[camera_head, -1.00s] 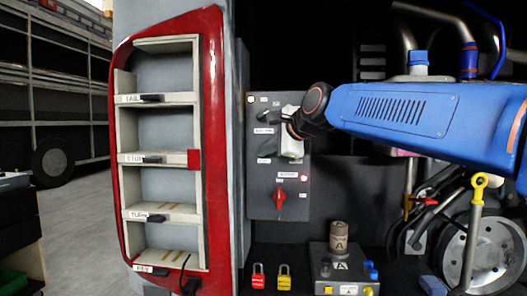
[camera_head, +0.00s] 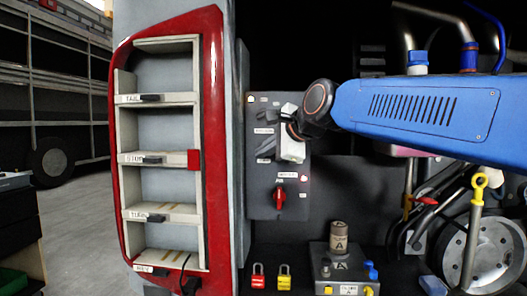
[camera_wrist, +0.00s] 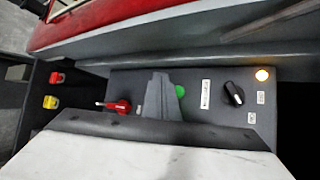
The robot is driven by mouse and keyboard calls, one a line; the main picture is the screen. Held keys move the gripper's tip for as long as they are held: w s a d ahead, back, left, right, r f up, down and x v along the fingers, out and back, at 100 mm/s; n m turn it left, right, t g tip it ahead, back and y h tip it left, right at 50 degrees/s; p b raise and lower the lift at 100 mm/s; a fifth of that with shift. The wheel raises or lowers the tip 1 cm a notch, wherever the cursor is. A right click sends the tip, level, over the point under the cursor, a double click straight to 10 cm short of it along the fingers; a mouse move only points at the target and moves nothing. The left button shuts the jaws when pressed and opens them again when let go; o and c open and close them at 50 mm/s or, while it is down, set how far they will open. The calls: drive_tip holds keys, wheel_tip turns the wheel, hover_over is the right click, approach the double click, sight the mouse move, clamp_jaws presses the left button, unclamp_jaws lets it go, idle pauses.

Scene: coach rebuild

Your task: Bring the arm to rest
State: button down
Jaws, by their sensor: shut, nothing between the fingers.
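My blue arm (camera_head: 425,110) reaches in from the right in the head view, with its black wrist joint in front of the grey control panel (camera_head: 262,205). My gripper (camera_wrist: 160,85) shows in the wrist view as grey fingers closed together, with nothing between them. Its white body fills the bottom of that view. The fingers stand in front of the panel, between a red rotary switch (camera_wrist: 117,107) and a green button (camera_wrist: 180,91). The fingers hide part of the panel. Whether they touch it, I cannot tell.
A black knob (camera_wrist: 234,93) and a lit orange lamp (camera_wrist: 262,75) are on the panel. A red-framed shelf (camera_head: 213,130) stands left. Red (camera_head: 258,281) and yellow (camera_head: 284,281) padlocks and a grey box (camera_head: 340,270) sit below. Pipes and a wheel (camera_head: 490,250) are at right.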

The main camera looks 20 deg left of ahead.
idle(0.3)
drive_tip(key=s+d+f+n+h, duration=0.2)
drive_tip(key=d+f, duration=0.3)
drive_tip(key=d, duration=0.5)
drive_tip(key=s+d+f+n+h, duration=0.1)
drive_tip(key=d+f+h, duration=0.1)
drive_tip(key=d+f, duration=0.65)
drive_tip(key=s+d+f+n+h, duration=0.1)
drive_tip(key=s+d+f+n, duration=0.1)
drive_tip(key=d, duration=1)
drive_tip(key=s+d+f+n+g+h, duration=0.3)
drive_tip(key=s+d+f+n+h, duration=0.2)
drive_tip(key=s+d+f, duration=1.8)
wheel_tip(320, 180, down, 3)
drive_tip(key=shift+r+n, duration=0.2)
drive_tip(key=shift+n, duration=0.3)
drive_tip(key=shift+d, duration=0.1)
